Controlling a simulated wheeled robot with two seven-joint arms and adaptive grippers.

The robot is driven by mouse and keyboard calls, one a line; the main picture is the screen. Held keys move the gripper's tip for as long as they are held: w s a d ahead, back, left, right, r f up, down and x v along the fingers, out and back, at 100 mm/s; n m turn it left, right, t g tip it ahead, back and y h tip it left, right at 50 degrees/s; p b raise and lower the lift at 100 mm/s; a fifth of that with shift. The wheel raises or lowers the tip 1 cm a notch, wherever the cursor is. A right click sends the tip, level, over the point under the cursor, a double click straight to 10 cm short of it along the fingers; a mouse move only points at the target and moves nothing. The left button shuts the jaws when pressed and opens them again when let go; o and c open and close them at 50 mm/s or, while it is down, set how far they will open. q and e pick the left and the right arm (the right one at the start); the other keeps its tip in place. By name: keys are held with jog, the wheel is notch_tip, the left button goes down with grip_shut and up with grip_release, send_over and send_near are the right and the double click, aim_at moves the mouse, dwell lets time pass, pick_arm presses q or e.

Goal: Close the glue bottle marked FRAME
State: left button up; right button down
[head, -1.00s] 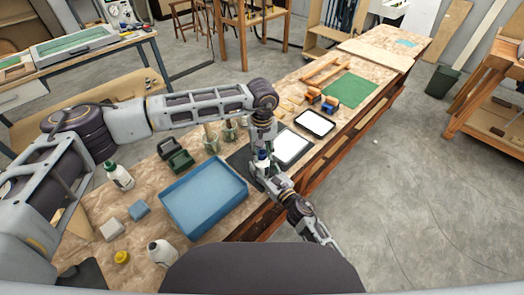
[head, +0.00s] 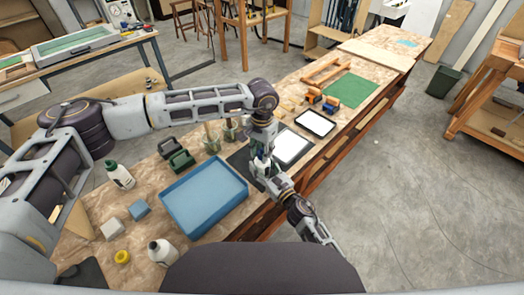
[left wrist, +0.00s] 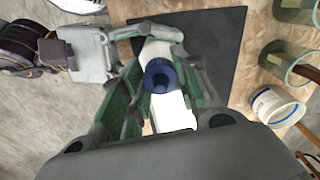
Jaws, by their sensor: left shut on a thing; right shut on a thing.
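A white glue bottle (left wrist: 155,48) stands over the dark mat; its FRAME marking is not readable. A blue cap (left wrist: 160,76) sits at its top in the left wrist view; I cannot tell whether it is seated. My left gripper (head: 262,146) comes down from above and is shut on the blue cap, its green-padded fingers on both sides of it. My right gripper (head: 261,168) reaches in from the lower right and is shut on the bottle below. In the head view the grippers mostly hide bottle and cap.
A blue tray (head: 205,228) lies left of the grippers. A green-capped bottle (head: 120,176), another white bottle (head: 162,252) and a yellow round item (head: 122,257) stand farther left. Jars (head: 212,140) stand just behind. A white panel (head: 291,145) lies close on the right.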

pick_arm(q)
jog(key=shift+m, duration=1.6)
jog(key=o, duration=0.6)
jog(key=shift+r, duration=0.1)
jog(key=shift+r, duration=2.15)
jog(key=shift+n, duration=0.3)
jog(key=shift+c, duration=0.2)
